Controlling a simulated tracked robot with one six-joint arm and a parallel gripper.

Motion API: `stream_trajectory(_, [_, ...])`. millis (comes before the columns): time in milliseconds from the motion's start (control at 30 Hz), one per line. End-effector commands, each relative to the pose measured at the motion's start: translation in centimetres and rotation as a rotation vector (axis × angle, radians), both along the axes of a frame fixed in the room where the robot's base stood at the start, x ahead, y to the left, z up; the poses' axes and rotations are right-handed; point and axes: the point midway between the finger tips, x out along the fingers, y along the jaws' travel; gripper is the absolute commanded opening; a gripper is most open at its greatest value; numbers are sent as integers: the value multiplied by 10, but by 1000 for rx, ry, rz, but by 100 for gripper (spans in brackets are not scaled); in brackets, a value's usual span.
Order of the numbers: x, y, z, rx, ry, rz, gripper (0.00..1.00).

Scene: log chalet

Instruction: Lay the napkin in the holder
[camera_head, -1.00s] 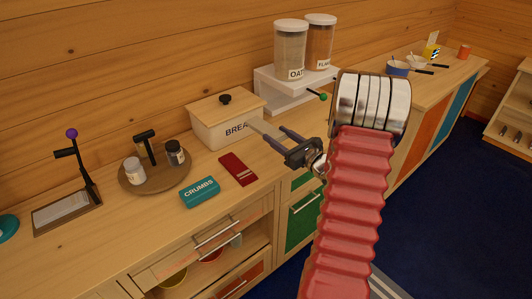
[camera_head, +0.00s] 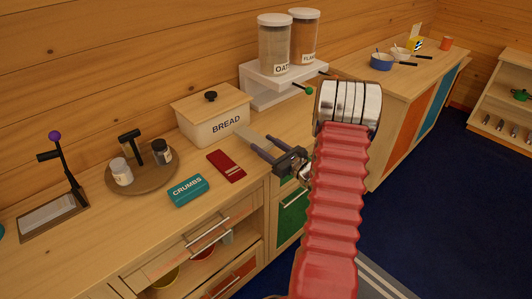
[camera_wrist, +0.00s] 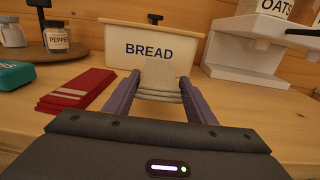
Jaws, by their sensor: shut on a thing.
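A pale grey folded napkin (camera_head: 246,136) is between the fingers of my gripper (camera_head: 260,145), in front of the bread box's right end. In the wrist view the napkin (camera_wrist: 160,84) shows as a layered stack, with the gripper (camera_wrist: 160,90) fingers shut on its two sides. I cannot tell whether it touches the counter. A dark flat holder (camera_head: 70,207) with a pale panel lies at the counter's far left. A dark upright lever with a purple knob (camera_head: 55,135) stands at its back. My gripper is far to the right of it.
The BREAD box (camera_head: 190,128) is behind. A white shelf (camera_head: 263,92) with jars stands right of it. The front counter strip is mostly clear.

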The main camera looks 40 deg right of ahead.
Motion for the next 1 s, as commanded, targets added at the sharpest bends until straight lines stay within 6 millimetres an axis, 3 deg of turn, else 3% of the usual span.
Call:
stream_trajectory(333, [0, 0, -34, 1, 1, 0, 29])
stream_trajectory(833, [0, 1, -39, 1, 0, 1, 29])
stream_trajectory(867, [0, 1, -39, 1, 0, 1, 52])
stream_trajectory(1000, [0, 1, -39, 1, 0, 1, 62])
